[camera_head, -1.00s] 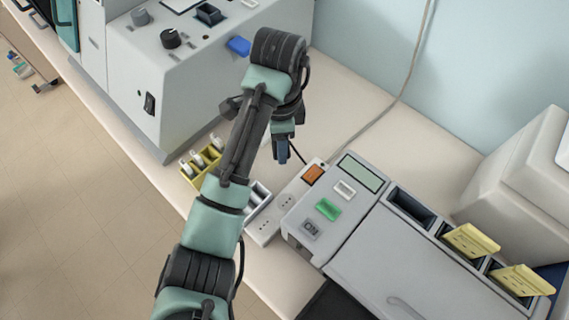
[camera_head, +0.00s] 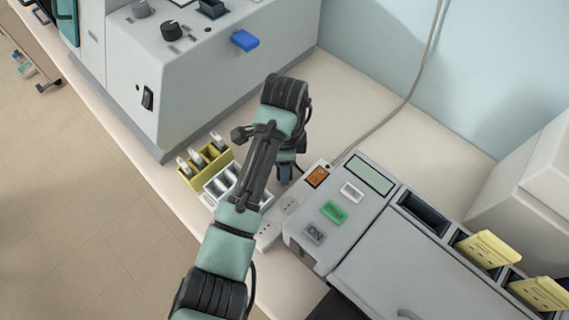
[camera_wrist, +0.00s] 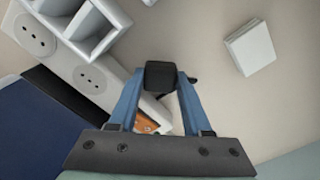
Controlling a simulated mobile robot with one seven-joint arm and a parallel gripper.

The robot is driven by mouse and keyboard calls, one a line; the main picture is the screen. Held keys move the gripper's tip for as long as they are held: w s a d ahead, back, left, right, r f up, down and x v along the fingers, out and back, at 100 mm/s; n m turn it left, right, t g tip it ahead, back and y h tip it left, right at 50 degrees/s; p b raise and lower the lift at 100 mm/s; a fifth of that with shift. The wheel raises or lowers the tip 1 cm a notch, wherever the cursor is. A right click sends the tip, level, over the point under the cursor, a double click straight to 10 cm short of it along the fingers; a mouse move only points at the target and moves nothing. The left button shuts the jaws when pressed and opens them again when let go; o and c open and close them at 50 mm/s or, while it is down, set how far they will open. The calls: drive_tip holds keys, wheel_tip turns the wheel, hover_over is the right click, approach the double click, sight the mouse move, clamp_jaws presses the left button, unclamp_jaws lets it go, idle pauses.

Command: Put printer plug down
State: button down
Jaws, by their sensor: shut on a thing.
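My gripper (camera_wrist: 160,84) is shut on the black printer plug (camera_wrist: 162,75), which sits between the blue fingertips in the wrist view. In the head view my gripper (camera_head: 286,174) is low over the bench, just left of the power strip's orange switch; the plug is hard to make out there. The white power strip (camera_head: 270,236) runs beside the grey printer-like machine (camera_head: 350,232). In the wrist view the strip (camera_wrist: 62,58) has round sockets to the left of the plug, and the plug is outside them. Whether the plug touches the bench I cannot tell.
A white rack (camera_head: 214,190) and a yellow rack (camera_head: 190,172) stand left of my arm. A small white block (camera_wrist: 250,50) lies right of the plug in the wrist view. Bare bench (camera_head: 345,122) extends behind my gripper towards the wall. A grey cable (camera_head: 385,122) crosses it.

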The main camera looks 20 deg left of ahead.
drive_tip(key=shift+f, duration=0.6)
drive_tip(key=shift+c, duration=1.7)
unclamp_jaws()
wheel_tip(320, 180, up, 13)
drive_tip(key=p, duration=0.5)
drive_tip(key=shift+r, duration=0.15)
